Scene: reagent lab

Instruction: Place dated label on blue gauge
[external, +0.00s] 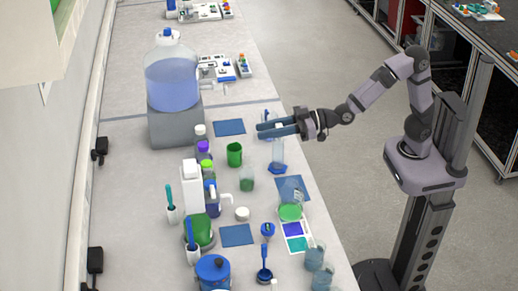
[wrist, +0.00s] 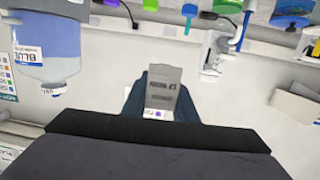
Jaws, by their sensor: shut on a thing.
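My gripper (external: 262,130) reaches left over the bench in the external view, its two long blue fingers held level above the bench top. In the wrist view my gripper (wrist: 163,98) is shut on a small grey label (wrist: 163,84) with dark print that appears upside down. The label is not clear in the external view. No gauge can be named with certainty; a small round blue item (external: 267,230) stands on the front part of the bench, apart from the gripper.
A large jug of blue liquid (external: 172,85) stands on a grey block (external: 176,126) left of the gripper. A clear cylinder with a blue base (external: 278,168) stands close below the gripper. A green cup (external: 234,154) and several bottles crowd the bench. A blue mat (external: 229,128) is bare.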

